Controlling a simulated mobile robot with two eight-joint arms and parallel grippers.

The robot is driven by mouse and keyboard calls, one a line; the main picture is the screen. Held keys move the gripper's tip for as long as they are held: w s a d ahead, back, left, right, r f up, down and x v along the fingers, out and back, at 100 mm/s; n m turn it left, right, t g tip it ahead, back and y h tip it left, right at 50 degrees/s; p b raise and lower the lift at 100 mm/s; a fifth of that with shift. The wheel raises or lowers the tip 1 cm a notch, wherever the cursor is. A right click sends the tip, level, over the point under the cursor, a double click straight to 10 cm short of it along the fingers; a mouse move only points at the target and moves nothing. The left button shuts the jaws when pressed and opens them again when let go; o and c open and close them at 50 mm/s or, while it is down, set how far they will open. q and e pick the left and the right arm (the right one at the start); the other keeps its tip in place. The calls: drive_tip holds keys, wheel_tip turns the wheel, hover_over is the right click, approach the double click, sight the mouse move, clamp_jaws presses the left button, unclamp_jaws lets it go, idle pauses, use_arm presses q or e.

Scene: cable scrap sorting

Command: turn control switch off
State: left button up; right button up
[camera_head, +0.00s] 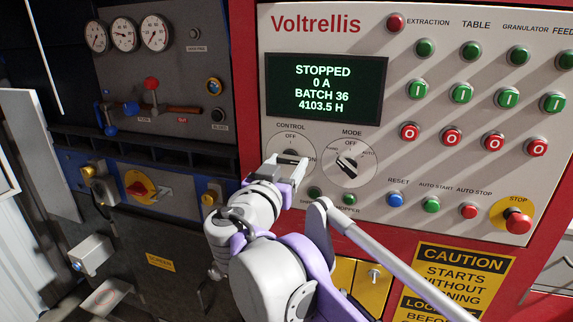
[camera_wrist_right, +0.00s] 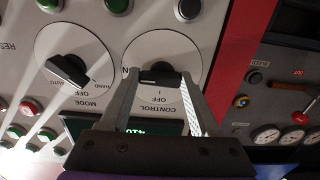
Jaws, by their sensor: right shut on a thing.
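The control switch (camera_head: 289,153) is a black knob on a pale round dial marked CONTROL and OFF, below the display on the cream panel. My right gripper (camera_head: 287,162) reaches it from below and covers the lower part of the dial. In the right wrist view, the control switch (camera_wrist_right: 159,75) sits between the two fingertips of my right gripper (camera_wrist_right: 160,80), which is shut on it. Which mark the knob points to is hard to tell because the fingers hide part of it. My left gripper is not in view.
The display (camera_head: 325,88) reads STOPPED, 0 A. A red stop button (camera_head: 518,222) is at the lower right. A gauge panel (camera_head: 170,70) with a red-knobbed lever stands left.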

drive_tip(key=shift+r+n+p, duration=0.2)
drive_tip(key=shift+n+p, duration=0.8)
drive_tip(key=shift+p, duration=0.05)
drive_tip(key=n+p, duration=0.3)
drive_tip(key=shift+r+n, duration=0.1)
drive_tip(key=shift+n, duration=0.2)
drive_tip(key=n+p, duration=0.2)
drive_tip(key=n, duration=0.1)
drive_tip(key=shift+n, duration=0.3)
drive_tip(key=n+p, duration=0.2)
drive_tip(key=n, duration=0.2)
drive_tip(key=shift+r+n, duration=0.1)
drive_tip(key=shift+n, duration=0.2)
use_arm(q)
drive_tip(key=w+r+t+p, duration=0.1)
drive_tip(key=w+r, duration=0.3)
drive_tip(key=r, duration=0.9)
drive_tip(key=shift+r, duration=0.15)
use_arm(e)
drive_tip(key=shift+n, duration=2.1)
drive_tip(key=o, duration=1.4)
drive_tip(key=shift+c, duration=0.2)
